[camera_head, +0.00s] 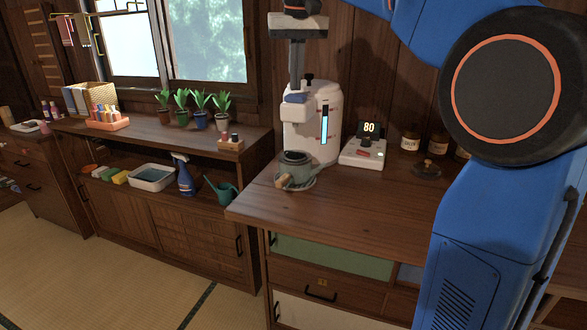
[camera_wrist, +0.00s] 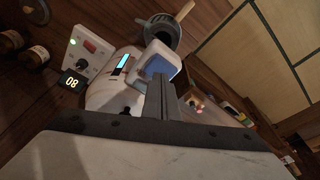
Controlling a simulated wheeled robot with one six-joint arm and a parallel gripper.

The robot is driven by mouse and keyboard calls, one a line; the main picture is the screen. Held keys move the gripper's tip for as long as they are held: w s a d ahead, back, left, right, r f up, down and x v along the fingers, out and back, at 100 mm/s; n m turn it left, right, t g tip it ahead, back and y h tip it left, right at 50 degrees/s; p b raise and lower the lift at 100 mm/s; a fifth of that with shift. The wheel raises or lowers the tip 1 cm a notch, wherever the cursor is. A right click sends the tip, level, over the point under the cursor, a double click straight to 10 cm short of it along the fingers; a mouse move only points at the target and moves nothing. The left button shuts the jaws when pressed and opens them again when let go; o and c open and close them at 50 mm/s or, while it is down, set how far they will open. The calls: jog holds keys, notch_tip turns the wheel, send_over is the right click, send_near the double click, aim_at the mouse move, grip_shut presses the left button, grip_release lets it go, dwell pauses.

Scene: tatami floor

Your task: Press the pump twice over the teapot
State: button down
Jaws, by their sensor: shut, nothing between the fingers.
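The white pump pot (camera_head: 312,140) stands at the back of the wooden counter, with a lit blue level window and a blue pad (camera_head: 295,98) on its front top. The grey-green teapot (camera_head: 297,170) sits on a round base below the pad, its top open. My gripper (camera_head: 296,88) points down with its fingers together, tips at or just above the pad; I cannot tell whether they touch. In the wrist view the shut fingers (camera_wrist: 160,85) overlap the blue pad (camera_wrist: 158,67), and the teapot (camera_wrist: 160,30) lies beyond it.
A control box (camera_head: 363,153) reading 80 stands right of the pump. A dark lid with a wooden knob (camera_head: 427,168) and labelled jars (camera_head: 410,139) are farther right. A low cabinet at left holds plants (camera_head: 198,105), a spray bottle (camera_head: 184,176) and a watering can (camera_head: 222,191). The counter front is clear.

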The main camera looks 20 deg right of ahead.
jog(key=shift+f, duration=1.15)
jog(key=shift+r, duration=0.1)
dwell(0.5)
jog(key=shift+r, duration=1)
jog(key=shift+f, duration=0.95)
dwell(0.5)
jog(key=shift+r, duration=0.95)
jog(key=shift+r, duration=3)
jog(key=shift+a, duration=0.1)
